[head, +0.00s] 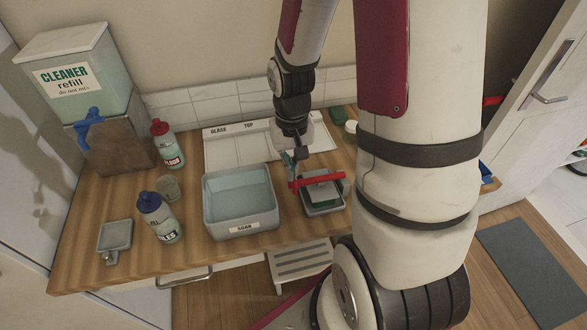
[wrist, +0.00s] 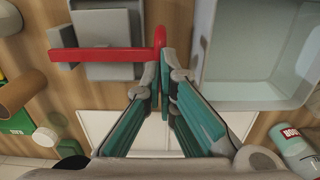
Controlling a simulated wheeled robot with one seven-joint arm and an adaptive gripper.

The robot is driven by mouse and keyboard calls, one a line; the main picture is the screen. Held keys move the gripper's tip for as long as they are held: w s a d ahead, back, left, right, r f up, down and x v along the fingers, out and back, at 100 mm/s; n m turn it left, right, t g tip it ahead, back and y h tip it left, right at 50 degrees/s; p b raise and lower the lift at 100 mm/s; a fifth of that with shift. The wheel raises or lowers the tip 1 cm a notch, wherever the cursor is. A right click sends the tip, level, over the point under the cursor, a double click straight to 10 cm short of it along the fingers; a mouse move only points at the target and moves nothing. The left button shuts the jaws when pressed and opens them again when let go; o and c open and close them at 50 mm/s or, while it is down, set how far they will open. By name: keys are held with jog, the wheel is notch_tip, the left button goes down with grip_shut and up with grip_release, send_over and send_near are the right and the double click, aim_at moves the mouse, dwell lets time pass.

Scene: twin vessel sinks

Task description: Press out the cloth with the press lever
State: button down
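The press (head: 322,194) is a small grey tray with a pale plate, standing right of the grey basin. Its red press lever (head: 322,179) lies across the top, roughly level, and shows in the wrist view (wrist: 105,54). A strip of green (head: 323,206) shows below the plate; it may be the cloth, mostly hidden. My gripper (head: 292,170) is at the lever's left end.
A grey basin (head: 240,228) stands close left of the press. Bottles (head: 158,216), a cup (head: 168,187) and a small dish (head: 115,235) are farther left. A white tray (head: 225,150) lies behind the basin. A cleaner container (head: 78,82) stands at the back left.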

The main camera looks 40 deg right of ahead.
jog(key=shift+s+f, duration=0.1)
jog(key=shift+f, duration=0.35)
dwell(3.1)
jog(key=shift+r, duration=0.1)
jog(key=shift+r+p, duration=2.35)
jog(key=shift+r, duration=1.65)
